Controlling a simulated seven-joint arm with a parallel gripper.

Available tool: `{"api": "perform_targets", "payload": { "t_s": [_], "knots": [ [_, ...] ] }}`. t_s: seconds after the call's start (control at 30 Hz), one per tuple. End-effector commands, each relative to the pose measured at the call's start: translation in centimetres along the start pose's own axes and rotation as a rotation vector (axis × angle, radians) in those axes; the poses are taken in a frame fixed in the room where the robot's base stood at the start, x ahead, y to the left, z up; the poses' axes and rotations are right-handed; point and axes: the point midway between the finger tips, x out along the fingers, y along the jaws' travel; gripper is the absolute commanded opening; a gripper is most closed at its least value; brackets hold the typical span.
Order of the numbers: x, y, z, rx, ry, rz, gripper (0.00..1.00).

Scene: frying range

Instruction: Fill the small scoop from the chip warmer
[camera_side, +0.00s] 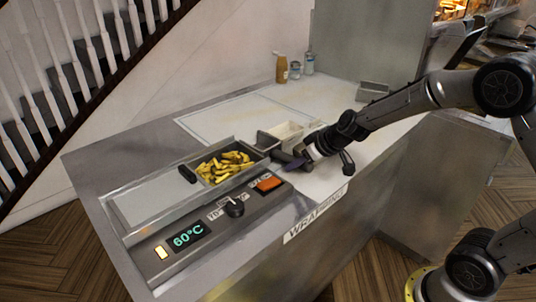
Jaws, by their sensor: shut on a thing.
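The chip warmer (140,215) is a long metal unit at the left, with a display reading 60°C. Yellow chips (226,166) lie in its open bay at the right end. My gripper (297,161) is just right of that bay, low over the counter. It is shut on a dark grey piece (284,156), which looks like the handle of the small scoop. The scoop's bowl is hard to make out, and I cannot tell whether it holds chips.
A pale open container (283,132) stands behind my gripper. A sauce bottle (282,69) and clear bottles (309,64) are at the back. A metal box (372,91) sits at the back right. The counter's front edge carries a "WRAPPING" label (315,215).

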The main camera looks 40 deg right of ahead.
Motion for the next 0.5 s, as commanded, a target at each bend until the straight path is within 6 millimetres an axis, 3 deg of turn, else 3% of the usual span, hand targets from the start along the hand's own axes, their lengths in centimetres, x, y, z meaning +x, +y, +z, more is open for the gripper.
{"api": "perform_targets", "payload": {
  "t_s": [0.5],
  "knots": [
    [-0.37, 0.02, -0.43, 0.000, 0.004, 0.001, 0.00]
  ]
}}
